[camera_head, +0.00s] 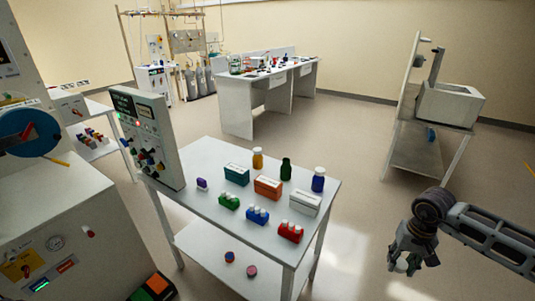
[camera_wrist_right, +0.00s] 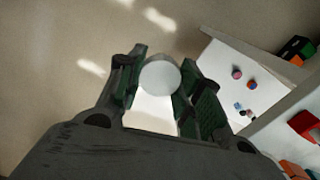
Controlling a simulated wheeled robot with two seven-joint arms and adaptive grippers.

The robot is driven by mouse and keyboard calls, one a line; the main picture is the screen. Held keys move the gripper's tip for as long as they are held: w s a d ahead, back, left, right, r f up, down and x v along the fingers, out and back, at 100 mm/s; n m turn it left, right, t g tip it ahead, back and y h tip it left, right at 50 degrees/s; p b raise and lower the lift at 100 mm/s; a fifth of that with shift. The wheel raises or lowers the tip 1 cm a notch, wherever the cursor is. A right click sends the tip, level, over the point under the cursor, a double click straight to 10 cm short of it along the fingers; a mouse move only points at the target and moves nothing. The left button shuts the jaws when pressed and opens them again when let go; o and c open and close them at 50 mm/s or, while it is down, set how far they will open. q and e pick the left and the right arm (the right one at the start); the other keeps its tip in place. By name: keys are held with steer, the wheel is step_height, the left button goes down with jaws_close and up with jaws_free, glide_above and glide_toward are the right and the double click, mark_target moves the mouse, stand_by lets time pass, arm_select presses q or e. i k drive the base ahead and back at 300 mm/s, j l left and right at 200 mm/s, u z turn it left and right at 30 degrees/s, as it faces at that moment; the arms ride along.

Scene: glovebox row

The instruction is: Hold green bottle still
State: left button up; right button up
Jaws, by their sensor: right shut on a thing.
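My right gripper (camera_head: 406,262) is off the right side of the table, over open floor. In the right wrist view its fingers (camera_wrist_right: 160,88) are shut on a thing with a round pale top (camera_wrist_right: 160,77). The body of that thing is hidden, so I cannot tell if it is a bottle. A dark green bottle (camera_head: 286,169) stands upright on the white table, between an amber bottle (camera_head: 258,158) and a blue bottle (camera_head: 318,180) with a pale cap. No gripper touches it. My left gripper is not in view.
The white table (camera_head: 210,154) also holds teal (camera_head: 236,175), orange (camera_head: 267,189) and white (camera_head: 304,203) boxes, small bottle groups and a control panel (camera_head: 150,135). Its lower shelf (camera_head: 205,250) bears two small round things. A bench (camera_head: 238,98) stands behind.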

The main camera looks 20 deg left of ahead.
mark_target(285, 173)
steer(key=l+z, duration=0.45)
steer(key=z, duration=0.15)
steer(key=i+l+z, duration=0.1)
steer(key=z, duration=0.25)
steer(key=i+l+z, duration=0.1)
steer(key=l+z, duration=0.25)
steer(key=i+z, duration=0.1)
steer(key=z, duration=0.2)
steer(key=i+l, duration=0.1)
steer(key=i, duration=0.2)
steer(key=i+u, duration=0.25)
steer(key=i+j+u, duration=0.1)
steer(key=u, duration=0.15)
steer(key=i+u, duration=0.7)
steer(key=i, duration=1.05)
